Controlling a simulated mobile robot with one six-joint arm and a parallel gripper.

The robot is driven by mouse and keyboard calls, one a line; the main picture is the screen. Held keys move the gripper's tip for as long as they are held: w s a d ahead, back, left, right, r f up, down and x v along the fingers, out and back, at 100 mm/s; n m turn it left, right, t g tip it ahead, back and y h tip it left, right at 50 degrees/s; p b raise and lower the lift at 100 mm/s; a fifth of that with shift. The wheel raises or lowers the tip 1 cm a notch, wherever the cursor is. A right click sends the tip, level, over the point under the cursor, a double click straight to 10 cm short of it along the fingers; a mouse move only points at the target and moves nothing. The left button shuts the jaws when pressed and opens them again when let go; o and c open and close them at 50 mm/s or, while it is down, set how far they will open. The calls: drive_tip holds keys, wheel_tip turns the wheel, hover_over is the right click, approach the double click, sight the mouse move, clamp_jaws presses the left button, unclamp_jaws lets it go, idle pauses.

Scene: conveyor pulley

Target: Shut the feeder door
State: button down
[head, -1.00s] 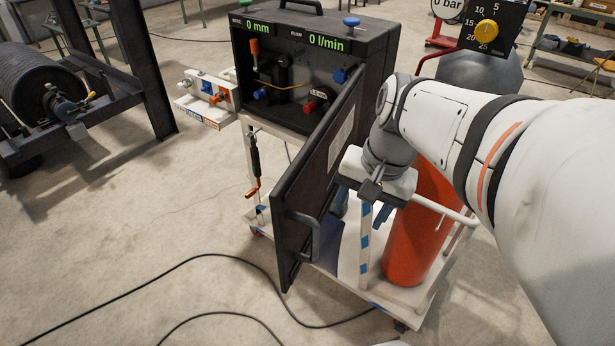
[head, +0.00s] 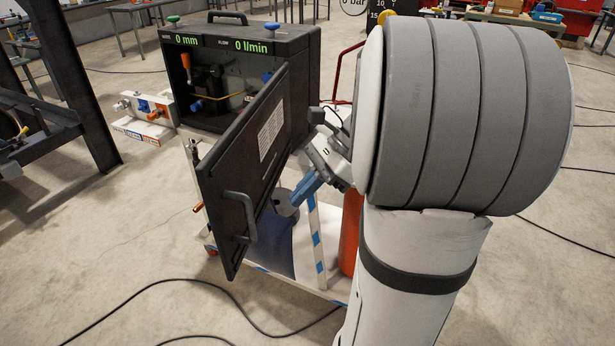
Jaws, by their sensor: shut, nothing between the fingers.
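The feeder (head: 300,45) is a dark box with green readouts on a white cart. Its dark door (head: 243,140) stands open, swung out toward me from the box's right side. A grey bar handle (head: 243,215) is on the door's visible face, near its free edge. My gripper (head: 296,198) is shut and empty, with its blue fingers pointing down-left just right of the door, on the side away from the opening. I cannot tell whether the fingertips touch the door. My arm hides part of the cart and the area behind it.
A red cylinder (head: 350,230) stands on the cart (head: 285,278), partly behind my arm. A black cable (head: 150,285) lies on the floor in front. A roller stand (head: 40,130) is at the left.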

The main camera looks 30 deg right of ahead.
drive_tip(key=a+f, duration=0.2)
drive_tip(key=a, duration=0.4)
drive_tip(key=shift+w+a+f+p, duration=0.2)
drive_tip(key=shift+w+p, duration=0.15)
